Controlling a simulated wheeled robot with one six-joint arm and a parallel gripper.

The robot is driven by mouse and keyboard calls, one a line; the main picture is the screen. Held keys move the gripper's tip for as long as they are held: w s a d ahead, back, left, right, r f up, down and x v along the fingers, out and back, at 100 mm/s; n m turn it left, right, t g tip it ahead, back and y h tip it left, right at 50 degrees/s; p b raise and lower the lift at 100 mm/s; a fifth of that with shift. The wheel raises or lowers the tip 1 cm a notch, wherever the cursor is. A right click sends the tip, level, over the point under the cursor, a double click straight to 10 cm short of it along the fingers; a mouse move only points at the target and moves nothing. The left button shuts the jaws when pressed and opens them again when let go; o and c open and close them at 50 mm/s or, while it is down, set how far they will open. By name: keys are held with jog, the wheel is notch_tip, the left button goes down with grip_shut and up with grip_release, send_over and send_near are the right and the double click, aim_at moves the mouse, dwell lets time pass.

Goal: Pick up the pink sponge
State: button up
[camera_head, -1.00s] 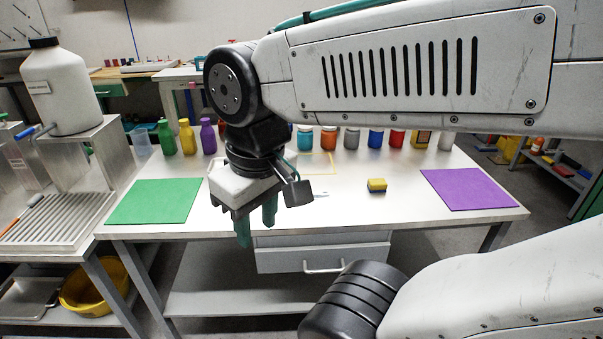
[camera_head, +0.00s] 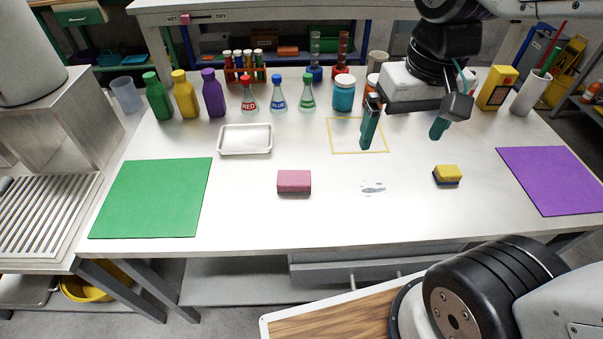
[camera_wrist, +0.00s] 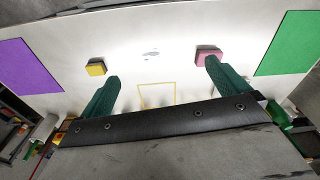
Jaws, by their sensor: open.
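The pink sponge (camera_head: 294,181) lies flat on the white table, between the green mat and the yellow sponge, in front of the small white tray. In the wrist view the pink sponge (camera_wrist: 208,54) shows just beyond the tip of the right-hand finger. My gripper (camera_head: 404,137) is open and empty. It hangs above the back right part of the table, over the yellow outlined square, to the right of and behind the pink sponge. In the wrist view my gripper's (camera_wrist: 165,85) two green fingers stand wide apart with only table between them.
A yellow sponge (camera_head: 447,174) lies to the right, near the purple mat (camera_head: 553,180). The green mat (camera_head: 152,198) is at left. A white tray (camera_head: 245,151) sits behind the pink sponge. Bottles, flasks and jars line the back. The front middle is clear except for a grey spill (camera_head: 373,188).

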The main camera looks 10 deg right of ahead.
jog(key=w+a+f+m, duration=0.1)
jog(key=w+a+f, duration=0.65)
jog(key=w, duration=0.45)
jog(key=m+g, duration=0.1)
send_over(294, 177)
jog(key=f, duration=1)
jog(key=shift+w+d, duration=0.15)
jog(key=shift+w, duration=0.05)
jog(key=shift+f, duration=0.35)
jog(key=f, duration=0.7)
jog(key=shift+s+f, duration=0.15)
jog(key=shift+s, duration=0.05)
jog(key=c, duration=1)
